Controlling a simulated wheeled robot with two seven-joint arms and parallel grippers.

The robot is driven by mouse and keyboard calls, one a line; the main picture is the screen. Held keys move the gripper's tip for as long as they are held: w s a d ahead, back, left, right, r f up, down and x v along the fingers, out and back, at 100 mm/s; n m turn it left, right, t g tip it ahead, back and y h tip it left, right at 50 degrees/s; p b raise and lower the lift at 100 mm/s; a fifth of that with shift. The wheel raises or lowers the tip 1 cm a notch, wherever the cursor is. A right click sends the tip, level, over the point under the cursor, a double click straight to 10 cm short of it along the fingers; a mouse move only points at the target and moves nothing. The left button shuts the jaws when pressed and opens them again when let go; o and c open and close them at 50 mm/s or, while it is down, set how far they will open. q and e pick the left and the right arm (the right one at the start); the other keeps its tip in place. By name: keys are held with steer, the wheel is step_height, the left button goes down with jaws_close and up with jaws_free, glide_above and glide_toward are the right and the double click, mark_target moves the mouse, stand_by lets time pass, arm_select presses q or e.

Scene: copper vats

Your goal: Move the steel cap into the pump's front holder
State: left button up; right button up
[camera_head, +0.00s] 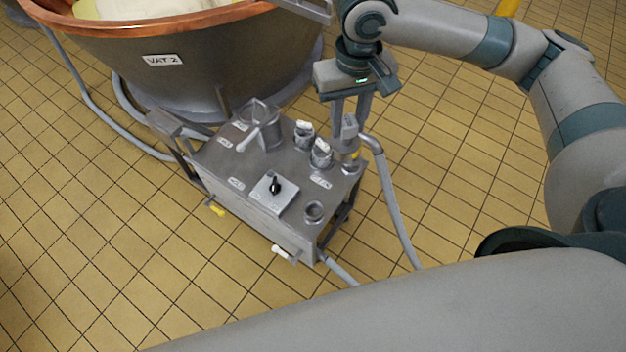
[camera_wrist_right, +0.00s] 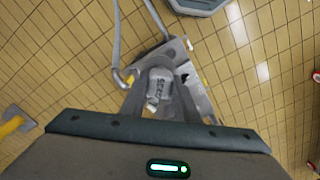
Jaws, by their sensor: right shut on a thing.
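The pump (camera_head: 215,165) is a grey metal box with a sloping top on the tiled floor, beside the vat. A round ring holder (camera_head: 314,212) on its near corner looks open and empty. My right gripper (camera_head: 351,122) points down over the pump's right corner. It is shut on a small grey cylinder, the steel cap (camera_head: 349,130). In the right wrist view the cap (camera_wrist_right: 158,86) sits between the two fingers, with lettering on its side. Whether it touches the pump below is unclear. My left gripper is not in view.
Two capped round fittings (camera_head: 304,133) (camera_head: 321,153) stand left of the gripper. A black knob (camera_head: 276,187) on a light plate and a forked pipe piece (camera_head: 262,128) are also on top. A grey hose (camera_head: 388,195) curves down at right. Vat 2 (camera_head: 200,60) stands behind.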

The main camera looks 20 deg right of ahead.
steer(key=w+a+f+m+p, duration=0.3)
steer(key=f, duration=0.6)
steer(key=w+a+f+m+p, duration=0.2)
steer(key=w+a+f+m, duration=0.15)
steer(key=f, duration=0.55)
step_height(320, 180, down, 10)
steer(key=s+m+p, duration=0.1)
steer(key=s, duration=0.1)
steer(key=shift+s+d+p, duration=0.25)
steer(key=shift+d+p, duration=0.05)
steer(key=shift+d, duration=0.15)
steer(key=shift+f, duration=0.25)
step_height(320, 180, down, 5)
steer(key=b, duration=0.6)
steer(key=shift+r, duration=0.2)
steer(key=shift+p, duration=0.5)
steer(key=shift+f+b, duration=1.05)
steer(key=shift+f, duration=1.55)
